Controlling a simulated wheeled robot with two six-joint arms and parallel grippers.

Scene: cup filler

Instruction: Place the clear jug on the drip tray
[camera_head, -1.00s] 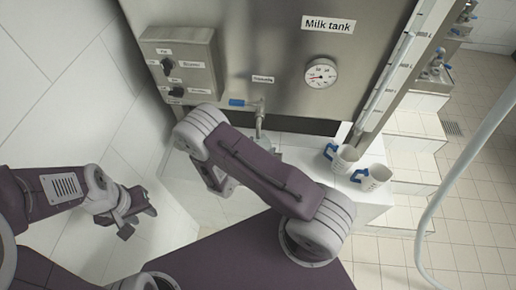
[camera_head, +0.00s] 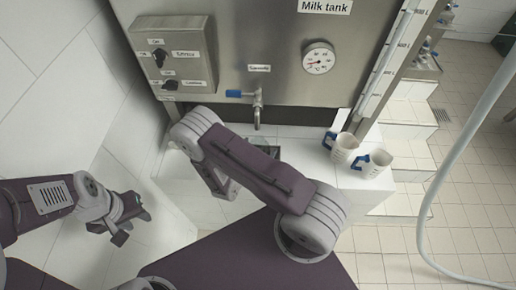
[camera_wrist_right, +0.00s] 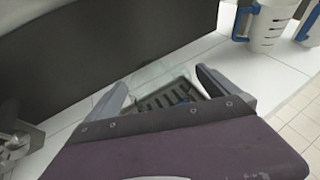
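The drip tray (camera_wrist_right: 165,97), with a dark slotted grille, shows between my right fingers in the right wrist view. In the head view, a dark greenish patch at the tray area (camera_head: 265,153) lies below the tap. Faint clear edges (camera_wrist_right: 145,76) near the tray look like the clear jug; its full outline is hard to make out. My right gripper (camera_wrist_right: 163,82) has its fingers wide apart around these edges. I cannot tell whether they touch the jug. In the head view my arm hides this gripper. My left gripper (camera_head: 134,226) is open and empty at the left.
Two white jugs with blue handles (camera_head: 343,149) (camera_head: 373,164) stand on the white ledge (camera_head: 335,190) to the right. The tap (camera_head: 257,108) with a blue lever sticks out from the steel milk tank (camera_head: 240,40). A switch box (camera_head: 175,55) is at upper left.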

